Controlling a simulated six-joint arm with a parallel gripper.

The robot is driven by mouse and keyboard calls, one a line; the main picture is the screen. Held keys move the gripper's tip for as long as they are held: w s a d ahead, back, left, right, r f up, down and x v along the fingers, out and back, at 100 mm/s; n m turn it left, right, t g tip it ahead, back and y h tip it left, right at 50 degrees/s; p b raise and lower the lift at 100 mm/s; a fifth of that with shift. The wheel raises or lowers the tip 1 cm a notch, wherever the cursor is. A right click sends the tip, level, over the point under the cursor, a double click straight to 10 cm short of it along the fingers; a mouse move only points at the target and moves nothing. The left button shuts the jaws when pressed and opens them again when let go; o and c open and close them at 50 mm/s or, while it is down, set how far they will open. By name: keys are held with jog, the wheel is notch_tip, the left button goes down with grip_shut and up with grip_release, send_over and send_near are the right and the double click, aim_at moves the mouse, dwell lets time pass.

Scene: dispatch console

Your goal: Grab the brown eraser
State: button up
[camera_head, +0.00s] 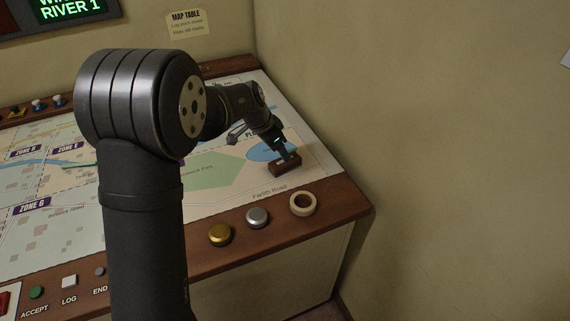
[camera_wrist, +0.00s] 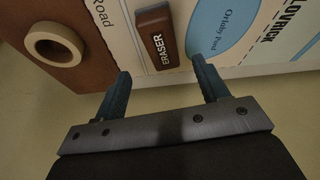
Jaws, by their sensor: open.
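The brown eraser (camera_head: 283,170) lies on the map near the table's right end, beside the blue pond print. In the wrist view the eraser (camera_wrist: 156,40), marked "ERASER", lies just ahead of the fingertips, roughly between their lines. My gripper (camera_wrist: 160,67) is open, with nothing between its two fingers. In the head view my gripper (camera_head: 289,157) is right at the eraser and covers part of it. I cannot tell whether a finger touches it.
A tape roll (camera_head: 303,204), a silver knob (camera_head: 257,218) and a gold knob (camera_head: 220,235) sit on the wooden front rim (camera_head: 340,200). The tape roll also shows in the wrist view (camera_wrist: 40,44). A wall stands close on the right. The map around the eraser is clear.

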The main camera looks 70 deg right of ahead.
aim_at(285, 164)
jog(key=shift+x, duration=3.3)
jog(key=shift+d, duration=0.15)
jog(key=shift+f, duration=0.15)
jog(key=c, duration=1.1)
